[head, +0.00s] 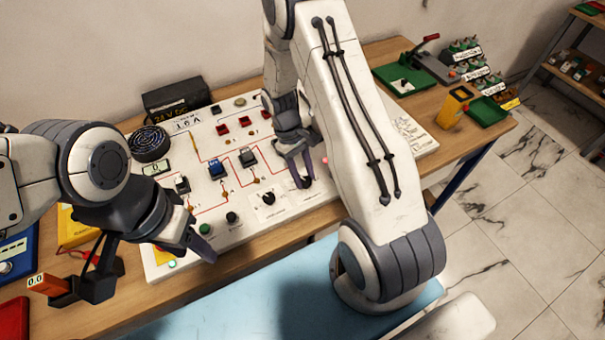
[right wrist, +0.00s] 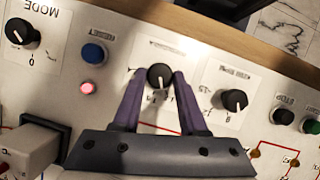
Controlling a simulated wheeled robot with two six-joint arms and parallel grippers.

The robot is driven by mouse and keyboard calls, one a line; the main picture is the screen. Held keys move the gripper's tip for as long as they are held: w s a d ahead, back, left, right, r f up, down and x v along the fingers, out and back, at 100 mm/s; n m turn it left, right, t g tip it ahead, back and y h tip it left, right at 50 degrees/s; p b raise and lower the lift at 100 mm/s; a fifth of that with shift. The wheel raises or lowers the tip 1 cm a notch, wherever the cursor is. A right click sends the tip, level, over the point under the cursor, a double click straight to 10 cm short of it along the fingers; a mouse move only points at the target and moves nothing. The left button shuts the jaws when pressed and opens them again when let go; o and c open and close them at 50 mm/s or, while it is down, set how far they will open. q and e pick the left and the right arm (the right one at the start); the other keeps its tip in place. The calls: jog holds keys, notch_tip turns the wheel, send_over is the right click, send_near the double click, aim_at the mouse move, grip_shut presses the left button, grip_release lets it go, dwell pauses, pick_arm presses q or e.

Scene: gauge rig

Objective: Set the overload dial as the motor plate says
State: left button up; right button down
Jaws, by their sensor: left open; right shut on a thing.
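The panel (head: 225,215) lies on the bench with switches, buttons and dials. My right gripper (head: 302,180) reaches down to it, shut on a black dial (right wrist: 160,76) whose white pointer line points down in the right wrist view. Its two purple fingers (right wrist: 157,98) stand on either side of the dial. The scale print around it is too small to read. A second black dial (head: 268,199) sits beside it, also in the right wrist view (right wrist: 233,100). My left gripper (head: 200,244) is open and empty above the panel's front left. I cannot pick out the motor plate's text.
A MODE dial (right wrist: 20,32), a blue button (right wrist: 93,54) and a lit pink lamp (right wrist: 87,87) lie beside the held dial.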

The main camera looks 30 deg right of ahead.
jog(key=m+y, duration=0.1)
jog(key=m, duration=0.3)
jog(key=shift+d+m+y, duration=0.2)
jog(key=shift+m+y, duration=0.2)
jog(key=shift+r, duration=0.1)
dwell(0.3)
jog(key=shift+c, duration=2.2)
grip_release()
jog(key=b+v, duration=0.2)
jog(key=v, duration=0.8)
jog(key=shift+r, duration=0.2)
